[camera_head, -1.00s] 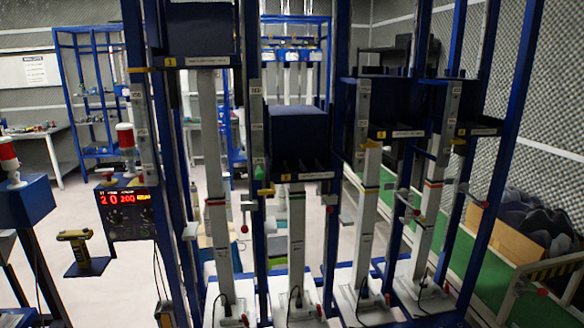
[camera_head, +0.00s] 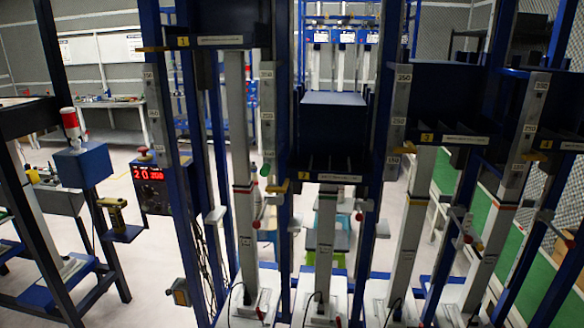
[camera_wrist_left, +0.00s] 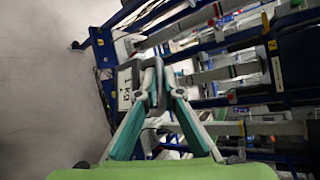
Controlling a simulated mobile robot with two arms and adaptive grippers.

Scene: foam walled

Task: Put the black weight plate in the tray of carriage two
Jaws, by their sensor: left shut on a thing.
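Carriage two (camera_head: 334,120), a dark blue box on the second column, carries a yellow "2" tag. Its tray (camera_head: 330,162) is a dark, slotted shelf at the front, and I see no plate in it. In the left wrist view my left gripper (camera_wrist_left: 159,92) is shut on a dark, narrow thing (camera_wrist_left: 160,80), seen nearly edge-on. It may be the black weight plate, but I cannot tell for certain. Neither gripper shows in the head view, so the distance to the tray is not shown.
Carriage one (camera_head: 230,20) hangs higher at left; carriage three (camera_head: 452,95) and another at right flank carriage two. Blue uprights stand between them. A red counter display (camera_head: 150,180) and a yellow tool (camera_head: 115,213) are at left.

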